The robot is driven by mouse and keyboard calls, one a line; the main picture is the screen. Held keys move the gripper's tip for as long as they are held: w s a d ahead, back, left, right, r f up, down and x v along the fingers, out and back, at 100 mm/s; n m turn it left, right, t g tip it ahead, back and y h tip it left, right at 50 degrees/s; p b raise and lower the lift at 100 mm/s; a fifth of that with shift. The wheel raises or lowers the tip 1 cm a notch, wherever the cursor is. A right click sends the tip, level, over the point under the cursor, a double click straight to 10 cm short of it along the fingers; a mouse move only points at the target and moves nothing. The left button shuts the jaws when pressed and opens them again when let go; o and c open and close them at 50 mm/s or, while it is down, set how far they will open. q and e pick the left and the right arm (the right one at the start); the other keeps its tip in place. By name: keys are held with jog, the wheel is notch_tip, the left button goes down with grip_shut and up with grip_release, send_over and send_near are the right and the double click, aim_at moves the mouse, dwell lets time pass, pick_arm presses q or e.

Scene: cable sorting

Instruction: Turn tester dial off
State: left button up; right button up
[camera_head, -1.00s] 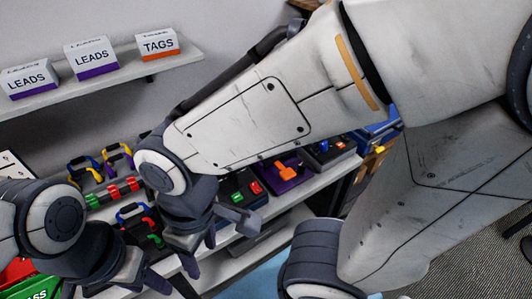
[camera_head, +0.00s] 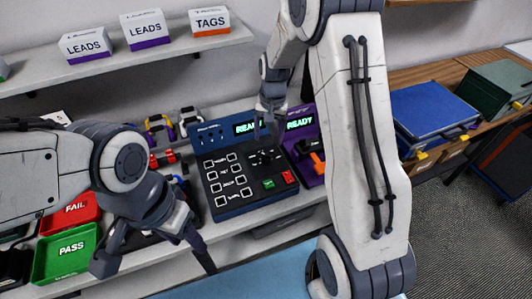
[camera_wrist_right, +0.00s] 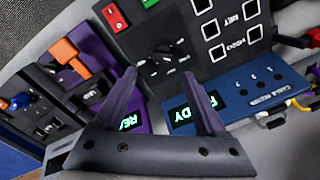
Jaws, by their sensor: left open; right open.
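The dark blue cable tester (camera_head: 232,205) stands on the bench with a lit READY display (camera_head: 243,127) and a keypad. Its black dial (camera_head: 262,157) sits right of the keypad, above a green button and a red button; the dial also shows in the right wrist view (camera_wrist_right: 160,62). My right gripper (camera_head: 268,122) is open and empty above the tester, pointing down near the dial. In the right wrist view its two fingers (camera_wrist_right: 162,76) stand apart with the dial seen between their tips, contact not clear. My left gripper (camera_head: 155,258) is open and empty at the front left.
A purple unit (camera_head: 300,122) with an orange lever (camera_head: 317,160) stands close right of the tester. A red FAIL tray (camera_head: 72,212) and a green PASS tray (camera_head: 66,252) lie left. Cables lie behind. A blue case (camera_head: 425,115) is on the right-hand bench.

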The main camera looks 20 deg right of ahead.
aim_at(267, 155)
jog(key=f, duration=0.3)
jog(key=f+p, duration=0.1)
jog(key=f, duration=0.2)
jog(key=f+p, duration=0.1)
jog(key=f, duration=0.2)
jog(key=shift+a, duration=0.35)
grip_shut()
